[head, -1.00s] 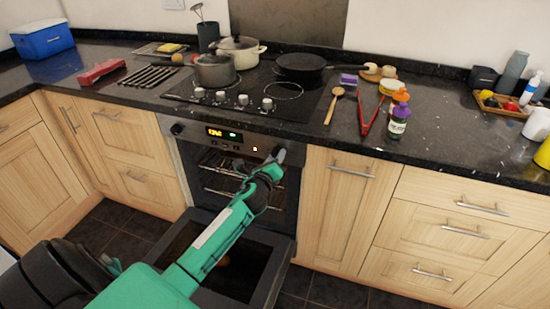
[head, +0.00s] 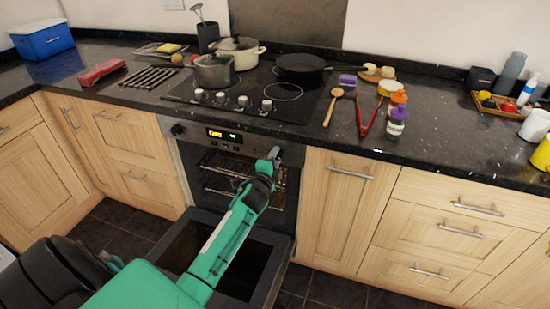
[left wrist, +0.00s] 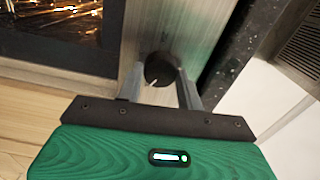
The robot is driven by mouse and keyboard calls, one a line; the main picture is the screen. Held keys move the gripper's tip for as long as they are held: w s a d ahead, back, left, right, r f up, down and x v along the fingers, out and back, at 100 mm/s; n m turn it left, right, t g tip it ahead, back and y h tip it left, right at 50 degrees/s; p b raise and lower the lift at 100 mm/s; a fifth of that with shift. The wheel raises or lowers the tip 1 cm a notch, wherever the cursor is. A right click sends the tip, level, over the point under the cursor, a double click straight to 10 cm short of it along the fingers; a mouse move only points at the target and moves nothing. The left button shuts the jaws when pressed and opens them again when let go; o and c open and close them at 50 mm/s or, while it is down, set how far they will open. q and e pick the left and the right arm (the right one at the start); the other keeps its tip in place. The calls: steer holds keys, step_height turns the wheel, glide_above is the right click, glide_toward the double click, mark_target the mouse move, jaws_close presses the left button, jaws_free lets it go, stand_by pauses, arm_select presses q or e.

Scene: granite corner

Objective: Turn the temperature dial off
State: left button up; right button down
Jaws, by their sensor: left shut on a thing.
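The temperature dial (left wrist: 158,68) is a round dark knob with a white mark, seen in the left wrist view on the steel oven panel. The mark points toward the gripper in that picture. My left gripper (left wrist: 160,84) has its two grey fingers on either side of the dial and is shut on it. In the head view the left gripper (head: 275,154) is at the right end of the oven panel (head: 235,143) and hides most of the dial. My right gripper is in neither view.
The oven door (head: 225,262) hangs open below my left arm. A second knob (head: 178,130) is at the panel's left end, with a lit display (head: 224,135) between. Pots and a black pan (head: 302,65) stand on the hob above.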

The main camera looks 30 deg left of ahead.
arm_select(q)
steer(key=n+p, duration=0.6)
steer(key=n, duration=1.7)
steer(key=shift+s+a+p, duration=0.1)
steer(key=shift+a+p, duration=0.05)
steer(key=shift+p, duration=0.25)
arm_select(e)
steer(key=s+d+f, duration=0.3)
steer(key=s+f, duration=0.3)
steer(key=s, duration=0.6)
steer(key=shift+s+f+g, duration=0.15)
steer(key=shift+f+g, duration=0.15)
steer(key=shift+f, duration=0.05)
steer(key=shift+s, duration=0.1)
